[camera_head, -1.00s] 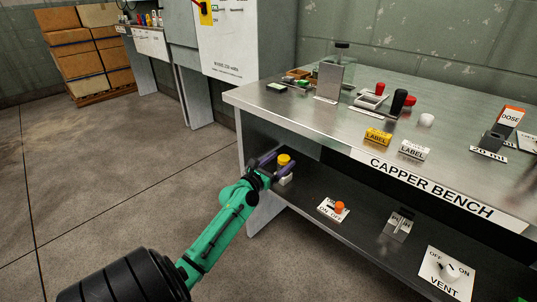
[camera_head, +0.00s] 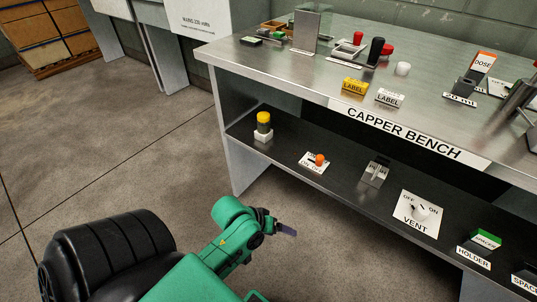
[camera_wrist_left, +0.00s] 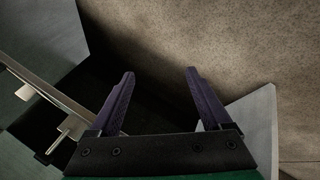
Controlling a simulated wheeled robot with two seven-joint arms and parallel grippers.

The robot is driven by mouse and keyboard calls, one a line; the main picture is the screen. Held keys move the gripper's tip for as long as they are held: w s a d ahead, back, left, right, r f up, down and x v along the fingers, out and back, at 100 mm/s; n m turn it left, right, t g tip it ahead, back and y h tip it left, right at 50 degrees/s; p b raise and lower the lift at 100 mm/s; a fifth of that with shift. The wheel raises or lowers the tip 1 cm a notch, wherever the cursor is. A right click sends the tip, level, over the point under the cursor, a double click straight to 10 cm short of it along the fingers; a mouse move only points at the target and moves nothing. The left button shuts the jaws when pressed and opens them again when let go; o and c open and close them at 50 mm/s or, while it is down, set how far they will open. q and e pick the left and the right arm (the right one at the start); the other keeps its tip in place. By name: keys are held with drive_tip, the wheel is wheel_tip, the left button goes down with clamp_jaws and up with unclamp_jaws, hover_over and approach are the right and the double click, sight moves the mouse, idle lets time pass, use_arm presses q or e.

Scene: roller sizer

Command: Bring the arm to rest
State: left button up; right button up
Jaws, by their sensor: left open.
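My left arm comes in from the bottom left of the head view, bent. Its left gripper (camera_head: 286,230) is in front of the bench's lower shelf, over the floor. In the left wrist view the left gripper (camera_wrist_left: 160,73) has its two purple fingers spread apart with nothing between them. A yellow-capped vial (camera_head: 264,123) stands upright in a white holder (camera_head: 263,136) on the lower shelf, apart from the gripper. My right gripper is not seen.
The capper bench (camera_head: 330,88) carries label blocks, a dose block (camera_head: 483,64) and knobs on top. An orange button (camera_head: 319,159), a switch block (camera_head: 375,172) and a vent switch plate (camera_head: 417,214) line the lower shelf (camera_head: 345,178). Open floor (camera_head: 120,170) lies left.

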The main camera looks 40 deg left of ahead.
use_arm(q)
drive_tip(key=s+m+g, duration=0.1)
drive_tip(key=s+m, duration=0.1)
drive_tip(key=s+d+m+g+y, duration=0.1)
drive_tip(key=s+m, duration=0.1)
drive_tip(key=m, duration=0.1)
drive_tip(key=s+m, duration=0.1)
drive_tip(key=m, duration=0.2)
drive_tip(key=shift+s+d+g+y, duration=0.2)
drive_tip(key=shift+s+g+y, duration=0.2)
